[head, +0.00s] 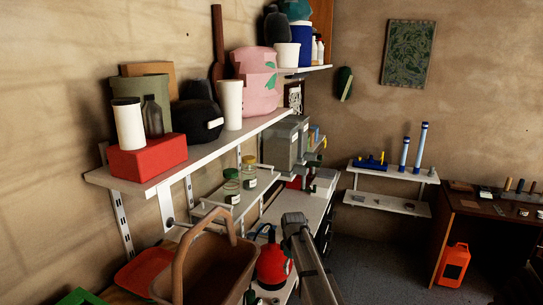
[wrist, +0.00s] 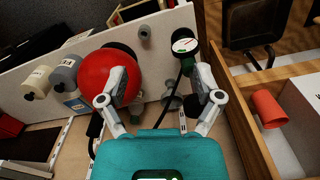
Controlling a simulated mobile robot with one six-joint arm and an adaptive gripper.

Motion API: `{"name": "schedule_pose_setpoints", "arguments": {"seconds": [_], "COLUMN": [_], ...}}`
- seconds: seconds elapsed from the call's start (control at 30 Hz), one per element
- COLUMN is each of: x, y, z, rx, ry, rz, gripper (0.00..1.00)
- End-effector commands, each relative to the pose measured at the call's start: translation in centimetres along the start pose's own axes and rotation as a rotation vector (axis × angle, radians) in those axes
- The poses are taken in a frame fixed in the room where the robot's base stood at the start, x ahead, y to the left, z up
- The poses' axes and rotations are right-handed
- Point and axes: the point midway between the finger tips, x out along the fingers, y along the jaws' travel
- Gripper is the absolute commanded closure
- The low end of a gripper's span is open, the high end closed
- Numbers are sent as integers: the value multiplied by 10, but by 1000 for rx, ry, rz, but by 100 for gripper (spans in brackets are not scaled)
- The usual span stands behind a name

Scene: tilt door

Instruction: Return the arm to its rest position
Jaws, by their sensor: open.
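My gripper (wrist: 160,98) shows in the wrist view with its two grey fingers spread apart and nothing between the tips. A red round object (wrist: 104,74) lies beyond and beside the left finger; I cannot tell whether they touch. A round gauge (wrist: 185,44) with a black hose lies beyond the right finger. In the head view my grey arm (head: 305,255) rises at bottom centre, beside a red rounded container (head: 270,266). My fingers cannot be made out there.
A wall shelf (head: 220,142) with several pots and boxes is at left, above a brown basket (head: 205,262). A low shelf (head: 392,172) and a wooden desk (head: 490,212) stand at right. Grey floor (head: 375,260) lies open between. A wooden drawer edge (wrist: 232,110) is right of my gripper.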

Motion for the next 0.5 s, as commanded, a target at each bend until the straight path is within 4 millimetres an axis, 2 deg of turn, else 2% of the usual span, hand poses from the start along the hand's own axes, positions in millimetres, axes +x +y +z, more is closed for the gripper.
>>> {"name": "schedule_pose_setpoints", "arguments": {"seconds": [0.03,0.2,0.4,0.5], "x": [10,31,53,61], "y": [-16,-57,-106,-126], "z": [27,98,173,201], "rx": [62,325,630,756], "ry": [0,0,0,0], "rz": [0,0,0,1], "gripper": [16,16,16,16]}}
